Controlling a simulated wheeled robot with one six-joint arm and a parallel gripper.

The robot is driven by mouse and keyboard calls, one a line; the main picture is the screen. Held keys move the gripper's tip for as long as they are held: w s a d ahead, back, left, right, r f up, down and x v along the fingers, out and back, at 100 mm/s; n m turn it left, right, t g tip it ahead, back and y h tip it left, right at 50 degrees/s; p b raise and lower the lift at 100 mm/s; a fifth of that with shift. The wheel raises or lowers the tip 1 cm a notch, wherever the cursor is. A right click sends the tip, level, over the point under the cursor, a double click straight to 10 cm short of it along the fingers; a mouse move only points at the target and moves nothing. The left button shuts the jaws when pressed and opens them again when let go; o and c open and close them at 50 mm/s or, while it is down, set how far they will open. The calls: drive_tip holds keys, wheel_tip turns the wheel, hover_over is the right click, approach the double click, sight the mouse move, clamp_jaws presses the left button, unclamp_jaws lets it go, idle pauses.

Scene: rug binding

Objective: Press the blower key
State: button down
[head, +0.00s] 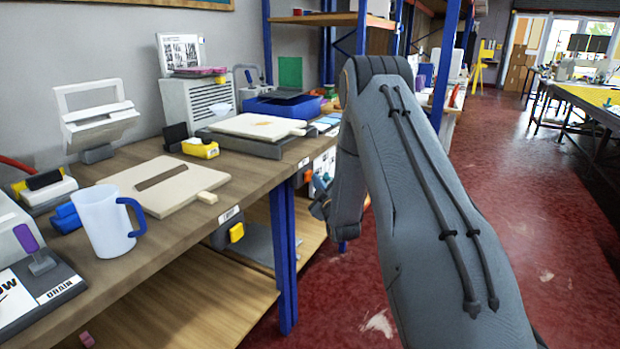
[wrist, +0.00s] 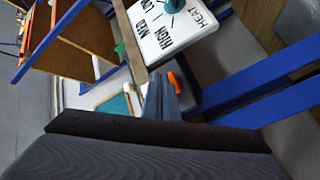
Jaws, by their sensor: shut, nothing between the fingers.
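My gripper (head: 321,203) hangs beside the front edge of the bench, partly hidden by my own arm. In the wrist view its narrow fingers (wrist: 161,98) are together, with nothing visible between them. Beyond them is a white control panel (wrist: 180,38) marked HEAT, LOW, MED and HIGH, with a teal dial (wrist: 172,5) cut by the top edge. An orange piece (wrist: 174,82) shows close to the fingertips; I cannot tell whether they touch. No key marked blower can be read in either view.
The wooden bench (head: 190,228) runs along the left. It carries a white mug (head: 104,222), a pale board (head: 170,202) and a panel labelled DRAIN (head: 62,288). A blue bench leg (head: 284,260) stands near my arm. Red floor (head: 520,230) is open at the right.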

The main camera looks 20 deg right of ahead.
drive_tip(key=shift+s+d, duration=0.3)
drive_tip(key=shift+s, duration=0.1)
drive_tip(key=shift+s, duration=0.1)
drive_tip(key=s+d, duration=0.1)
drive_tip(key=s, duration=0.1)
drive_tip(key=s+d+p, duration=0.1)
drive_tip(key=d, duration=0.1)
drive_tip(key=shift+s+p, duration=0.3)
drive_tip(key=shift+s, duration=0.1)
drive_tip(key=shift+r, duration=0.1)
idle(0.6)
